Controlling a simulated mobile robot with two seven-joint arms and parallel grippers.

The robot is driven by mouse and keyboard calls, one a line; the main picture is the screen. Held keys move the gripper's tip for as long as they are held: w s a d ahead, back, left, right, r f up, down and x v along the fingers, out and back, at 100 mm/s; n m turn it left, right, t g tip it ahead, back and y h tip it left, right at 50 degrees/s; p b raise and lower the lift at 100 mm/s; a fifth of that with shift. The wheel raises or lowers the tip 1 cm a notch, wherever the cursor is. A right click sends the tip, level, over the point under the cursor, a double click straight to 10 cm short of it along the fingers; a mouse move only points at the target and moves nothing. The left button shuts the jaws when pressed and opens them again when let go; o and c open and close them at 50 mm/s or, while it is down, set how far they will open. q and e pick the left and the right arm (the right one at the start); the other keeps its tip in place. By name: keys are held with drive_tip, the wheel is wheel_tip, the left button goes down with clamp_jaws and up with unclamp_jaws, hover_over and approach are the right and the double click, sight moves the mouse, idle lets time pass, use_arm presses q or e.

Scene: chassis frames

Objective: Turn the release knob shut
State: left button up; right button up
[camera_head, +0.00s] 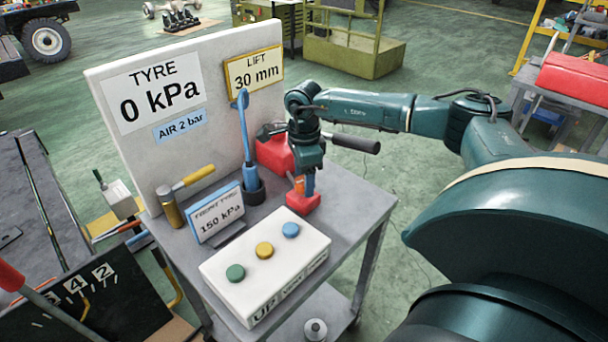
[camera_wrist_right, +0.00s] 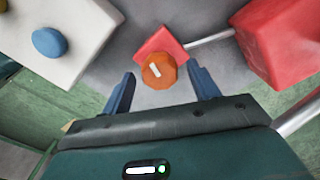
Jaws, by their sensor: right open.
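The orange release knob (camera_wrist_right: 158,76) has a short white mark on its top and sits on a small red block (camera_wrist_right: 157,43). In the head view the knob (camera_head: 298,183) is partly hidden by a finger, with its red block (camera_head: 302,206) on the grey cart. My right gripper (camera_wrist_right: 162,72) is open, with one blue finger on each side of the knob. Gaps show between the fingers and the knob in the wrist view. In the head view my right gripper (camera_head: 304,187) points down over the block. My left gripper is not in view.
A white button box (camera_head: 275,280) with green, yellow and blue buttons stands in front. A larger red body (camera_head: 275,153) with a dark-gripped bar is behind. A blue tool (camera_head: 246,140) stands upright in a black holder. The upright board (camera_head: 205,75) reads 0 kPa and 30 mm.

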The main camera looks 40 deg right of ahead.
drive_tip(key=c, duration=1)
drive_tip(key=shift+o, duration=0.2)
